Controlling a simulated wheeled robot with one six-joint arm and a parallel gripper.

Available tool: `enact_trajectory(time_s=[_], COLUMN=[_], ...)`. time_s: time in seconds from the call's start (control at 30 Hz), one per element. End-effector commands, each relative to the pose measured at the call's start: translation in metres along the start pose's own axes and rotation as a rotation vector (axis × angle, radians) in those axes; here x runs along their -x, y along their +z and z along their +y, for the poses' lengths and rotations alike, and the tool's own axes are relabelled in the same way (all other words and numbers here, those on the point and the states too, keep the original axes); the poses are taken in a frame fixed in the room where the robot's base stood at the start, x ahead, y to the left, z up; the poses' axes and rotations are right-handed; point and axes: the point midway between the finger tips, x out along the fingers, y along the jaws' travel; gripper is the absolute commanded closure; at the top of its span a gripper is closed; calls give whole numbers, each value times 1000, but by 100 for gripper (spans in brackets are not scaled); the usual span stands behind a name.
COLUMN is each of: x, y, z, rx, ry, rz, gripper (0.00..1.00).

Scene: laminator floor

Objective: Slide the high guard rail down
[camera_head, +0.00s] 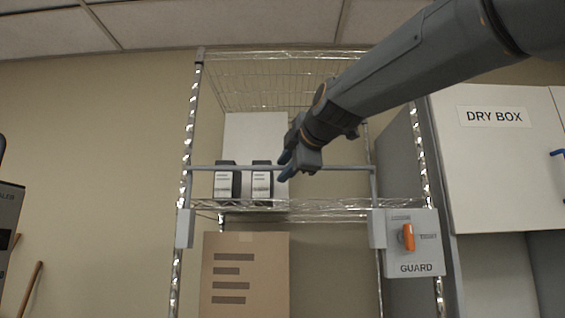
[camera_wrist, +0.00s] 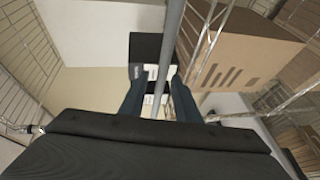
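The high guard rail (camera_head: 229,168) is a grey horizontal bar across the front of the wire shelf unit. Its ends bend down to grey blocks on the left post (camera_head: 185,228) and right post (camera_head: 377,229). The bar stands a little above the wire shelf. My gripper (camera_head: 285,167) is at the bar, right of its middle, one finger above and one below. In the wrist view, the bar (camera_wrist: 171,45) runs between the two separated dark fingers of my gripper (camera_wrist: 158,98), with gaps on both sides. My gripper hides a short part of the bar.
Two dark boxes with white labels (camera_head: 227,182) stand on the wire shelf (camera_head: 320,207) behind the bar. A cardboard box (camera_head: 245,275) is below. A GUARD panel (camera_head: 415,255) with an orange handle (camera_head: 408,237) is at right, beside the DRY BOX cabinet (camera_head: 490,170).

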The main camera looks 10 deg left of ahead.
Motion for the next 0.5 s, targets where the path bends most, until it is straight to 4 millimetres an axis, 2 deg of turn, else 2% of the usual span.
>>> enact_trajectory(time_s=[0.1,0.37,0.5], x=[-7,-9,-9], y=[-1,-2,-2], z=[0,-1,-1], rx=[-1,0,0], ry=[0,0,0], rz=[1,4,4], gripper=[71,71,91])
